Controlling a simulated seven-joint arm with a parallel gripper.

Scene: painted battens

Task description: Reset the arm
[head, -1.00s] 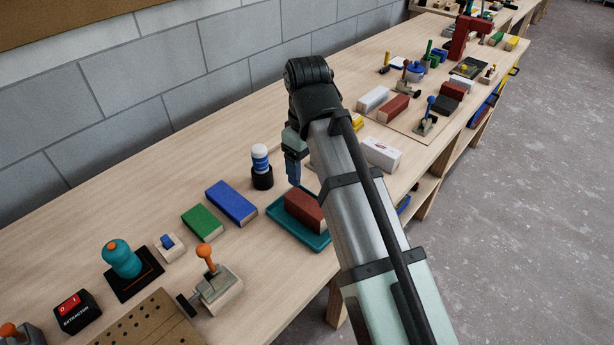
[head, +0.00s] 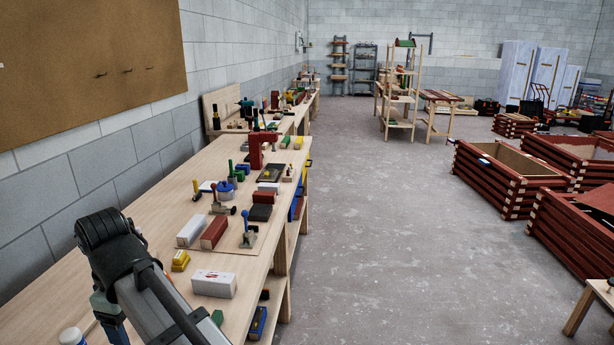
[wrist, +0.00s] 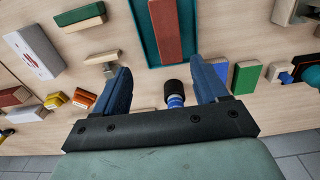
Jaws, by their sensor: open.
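My gripper (wrist: 163,82) shows in the wrist view with its two blue fingers spread wide and nothing held between them. It hangs over the bench (wrist: 135,80). A small blue and white cylinder with a black end (wrist: 175,99) shows between the fingers, lower down. A red batten (wrist: 166,32) lies in a teal tray (wrist: 143,30) beyond the fingertips. In the head view my arm is at the lower left, and the gripper (head: 112,325) is only partly seen at its end.
A white block (head: 214,284), a red batten (head: 214,232) and a red clamp-like stand (head: 261,150) are on the bench. In the wrist view a green batten (wrist: 244,78) is right of the fingers. Open floor (head: 400,260) lies right of the bench, with red crates (head: 505,180) beyond.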

